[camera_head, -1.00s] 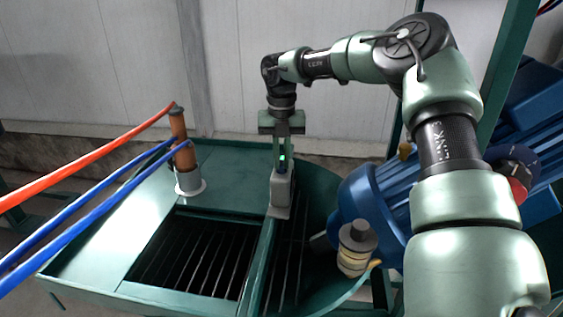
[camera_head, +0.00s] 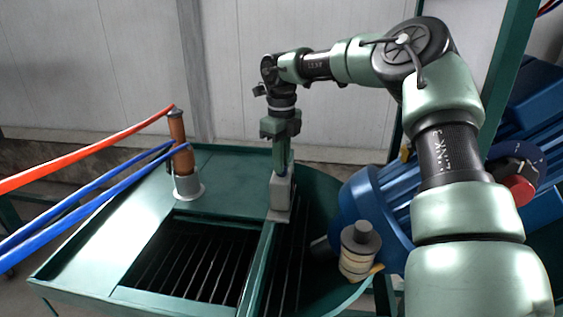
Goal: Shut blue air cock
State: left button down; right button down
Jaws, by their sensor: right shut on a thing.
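Two blue hoses (camera_head: 98,190) come in from the left and end at an upright orange-brown post (camera_head: 181,155) on the green machine (camera_head: 240,180). I cannot make out a separate blue air cock or its handle. A grey upright block (camera_head: 280,196) stands on the machine's green crossbar. My right gripper (camera_head: 281,168) points down at the top of this block and is shut; its fingers hide what lies between them, but the block's top is where they meet. My left gripper is not in view.
A red hose (camera_head: 90,152) runs to the top of the post. Dark slatted openings (camera_head: 190,262) lie in the machine's top. A blue motor (camera_head: 372,205) and a capped pale cylinder (camera_head: 357,252) stand right of the block. A pale wall is behind.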

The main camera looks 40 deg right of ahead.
jog(key=n, duration=0.5)
jog(key=shift+r+n, duration=0.1)
jog(key=shift+n, duration=0.2)
dwell(0.4)
jog(key=c, duration=1.5)
grip_release()
notch_tip(320, 180, up, 8)
jog(key=shift+f+b, duration=0.15)
jog(key=shift+b, duration=0.35)
jog(key=shift+f, duration=0.1)
